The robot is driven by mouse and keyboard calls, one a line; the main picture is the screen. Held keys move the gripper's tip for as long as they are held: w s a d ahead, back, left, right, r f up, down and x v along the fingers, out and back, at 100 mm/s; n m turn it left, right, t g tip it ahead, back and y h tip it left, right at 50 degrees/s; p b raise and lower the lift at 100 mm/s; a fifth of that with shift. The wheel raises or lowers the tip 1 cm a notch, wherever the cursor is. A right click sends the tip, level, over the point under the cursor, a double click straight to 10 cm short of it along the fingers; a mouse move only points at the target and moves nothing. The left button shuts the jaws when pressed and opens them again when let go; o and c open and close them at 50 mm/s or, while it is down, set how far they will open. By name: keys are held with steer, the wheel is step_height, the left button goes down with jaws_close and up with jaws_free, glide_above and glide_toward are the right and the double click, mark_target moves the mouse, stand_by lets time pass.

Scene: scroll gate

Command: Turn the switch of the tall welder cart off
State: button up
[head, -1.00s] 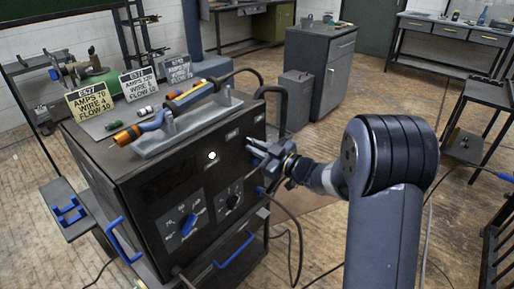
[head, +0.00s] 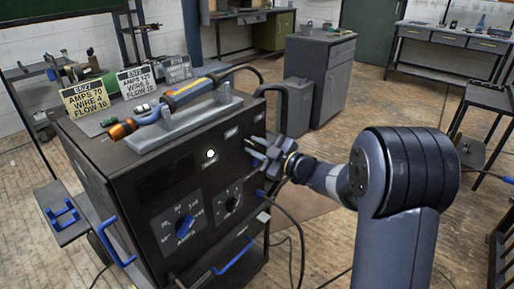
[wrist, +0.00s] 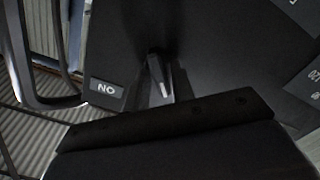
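The tall dark welder cart (head: 150,185) stands at the left of the head view. Its front panel has a lit white lamp (head: 211,154) and two dials. My gripper (head: 254,152) is at the panel's upper right side, to the right of the lamp, and hides the part behind it. In the wrist view a small grey switch lever (wrist: 160,78) stands on the dark panel beside an upside-down "ON" label (wrist: 106,89). A dark part of my gripper crosses the lower wrist view below the lever. The fingertips are not clear, nor is any contact.
A torch (head: 170,98) lies in a grey holder on the cart top, near yellow and grey signs (head: 88,97). Blue handles (head: 232,256) stick out from the cart front. A cable (head: 294,232) hangs below my gripper. A grey cabinet (head: 317,75) stands behind.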

steer(key=shift+o, duration=0.9)
steer(key=v, duration=1)
steer(key=shift+s+d+p, duration=0.3)
steer(key=shift+p, duration=0.1)
steer(key=x, duration=1)
steer(key=shift+w+a+b, duration=0.2)
steer(key=shift+a+b, duration=0.05)
steer(key=shift+b, duration=0.15)
steer(key=shift+w+a+r+p, duration=0.1)
steer(key=shift+w+p, duration=0.05)
steer(key=shift+p, duration=0.15)
steer(key=shift+m, duration=0.4)
steer(key=shift+f, duration=0.2)
